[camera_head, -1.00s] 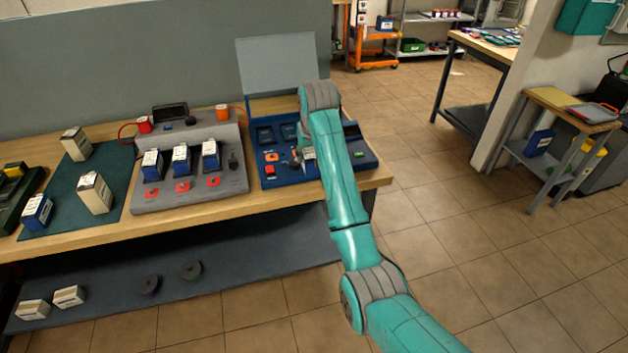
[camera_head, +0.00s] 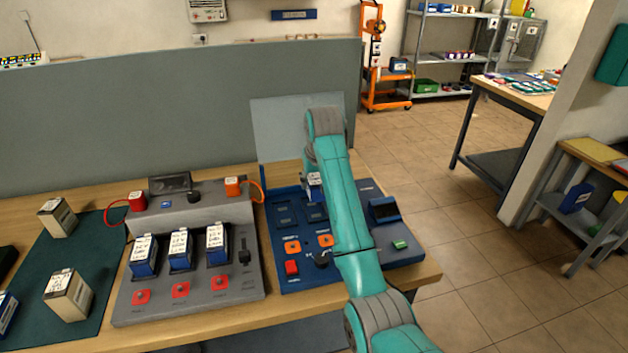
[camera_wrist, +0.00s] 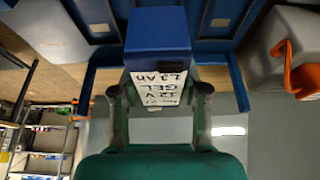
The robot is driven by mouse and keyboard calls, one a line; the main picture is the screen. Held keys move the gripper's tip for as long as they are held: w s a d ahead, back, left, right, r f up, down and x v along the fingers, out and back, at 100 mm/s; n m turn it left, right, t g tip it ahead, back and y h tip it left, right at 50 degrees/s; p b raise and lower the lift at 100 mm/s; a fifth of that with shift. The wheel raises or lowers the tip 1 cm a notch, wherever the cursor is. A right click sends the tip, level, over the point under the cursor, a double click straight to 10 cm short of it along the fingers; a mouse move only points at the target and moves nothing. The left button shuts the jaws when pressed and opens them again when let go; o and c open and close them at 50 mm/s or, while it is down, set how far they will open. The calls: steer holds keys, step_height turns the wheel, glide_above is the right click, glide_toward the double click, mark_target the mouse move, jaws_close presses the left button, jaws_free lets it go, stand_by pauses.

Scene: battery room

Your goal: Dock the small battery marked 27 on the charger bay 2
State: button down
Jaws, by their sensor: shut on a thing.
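My gripper (camera_wrist: 158,92) is shut on a blue battery (camera_wrist: 157,32) with a white label. The handwriting includes "CELL" and "1.3 AH"; I cannot make out a 27. In the head view my arm hides most of the gripper, and a sliver of the battery (camera_head: 314,186) shows left of the arm, over the back of the blue console (camera_head: 285,262). Dark recesses (camera_head: 284,213) lie on that console. I cannot tell whether the battery touches it. A grey station (camera_head: 190,292) to the left holds three blue batteries (camera_head: 180,252) upright, each behind a red button.
A clear panel (camera_head: 280,130) stands up behind the blue console. An orange cable (camera_head: 258,188) hangs at the grey station's right back corner. Two beige-sided boxes (camera_head: 70,293) stand on a green mat (camera_head: 100,240) at left. Open floor (camera_head: 460,230) lies to the right.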

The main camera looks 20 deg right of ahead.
steer(key=shift+f, duration=2.75)
steer(key=shift+f, duration=0.55)
steer(key=c, duration=0.9)
jaws_free()
steer(key=shift+o, duration=0.2)
steer(key=shift+s+f, duration=0.1)
steer(key=shift+f, duration=0.05)
steer(key=shift+v, duration=5.55)
